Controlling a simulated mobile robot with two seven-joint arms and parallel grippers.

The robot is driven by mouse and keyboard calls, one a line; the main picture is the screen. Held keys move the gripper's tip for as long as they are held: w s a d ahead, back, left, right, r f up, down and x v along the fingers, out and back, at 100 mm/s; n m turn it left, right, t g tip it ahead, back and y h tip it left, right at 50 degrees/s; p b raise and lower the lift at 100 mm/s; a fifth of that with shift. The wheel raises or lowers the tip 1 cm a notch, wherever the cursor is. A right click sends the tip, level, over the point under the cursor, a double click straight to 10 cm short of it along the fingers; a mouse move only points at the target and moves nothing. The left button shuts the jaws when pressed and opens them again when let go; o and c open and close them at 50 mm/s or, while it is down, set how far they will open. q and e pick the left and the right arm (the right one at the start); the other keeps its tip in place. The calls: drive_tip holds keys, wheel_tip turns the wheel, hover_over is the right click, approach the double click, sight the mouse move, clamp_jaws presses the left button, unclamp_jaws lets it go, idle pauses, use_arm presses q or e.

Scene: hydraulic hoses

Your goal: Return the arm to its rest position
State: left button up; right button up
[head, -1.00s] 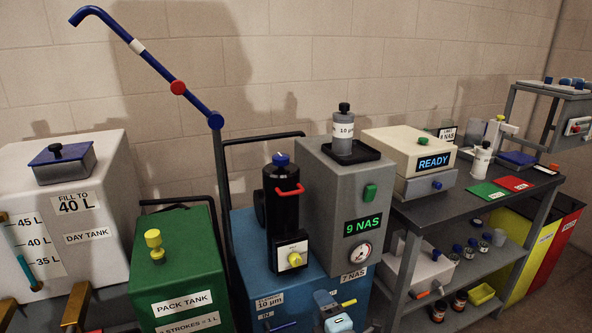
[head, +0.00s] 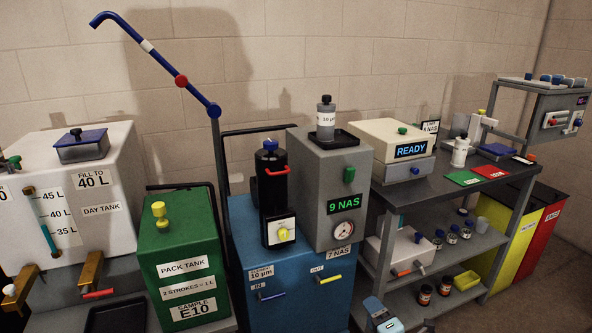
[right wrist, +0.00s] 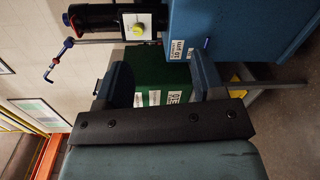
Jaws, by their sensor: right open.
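My right gripper (head: 383,316) shows at the bottom edge of the head view, in front of the blue filter cart (head: 300,280) and the grey bench (head: 425,184). Only a small light-blue part of it shows there. In the right wrist view its two dark fingers stand apart (right wrist: 163,80), with nothing between them. The green pack tank (right wrist: 148,78) and the blue cart (right wrist: 235,30) lie beyond the fingers, seen sideways. My left gripper is in neither view.
A white day tank (head: 125,165) stands at the left. The green pack tank (head: 183,235) is beside it. A grey counter reading 9 NAS (head: 318,170) stands on the cart. Yellow (head: 505,235) and red bins stand right of the bench. Open floor (head: 530,300) lies at the lower right.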

drive_tip(key=d+n+h, duration=0.1)
drive_tip(key=d, duration=0.9)
drive_tip(key=s+f+m+g+h, duration=0.1)
drive_tip(key=s+f+m+g, duration=0.25)
drive_tip(key=s+m, duration=0.9)
drive_tip(key=s+f+m+g, duration=0.3)
drive_tip(key=s+f+m, duration=0.2)
drive_tip(key=s, duration=1.4)
drive_tip(key=w+a+r+m+t, duration=0.15)
drive_tip(key=a+m, duration=0.35)
drive_tip(key=a, duration=0.6)
use_arm(q)
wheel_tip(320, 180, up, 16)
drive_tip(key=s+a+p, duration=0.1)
drive_tip(key=p, duration=2)
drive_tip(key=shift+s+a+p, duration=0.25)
drive_tip(key=shift+p, duration=0.05)
use_arm(e)
wheel_tip(320, 180, up, 17)
drive_tip(key=s+d, duration=0.1)
drive_tip(key=shift+d, duration=0.3)
drive_tip(key=shift+f, duration=0.1)
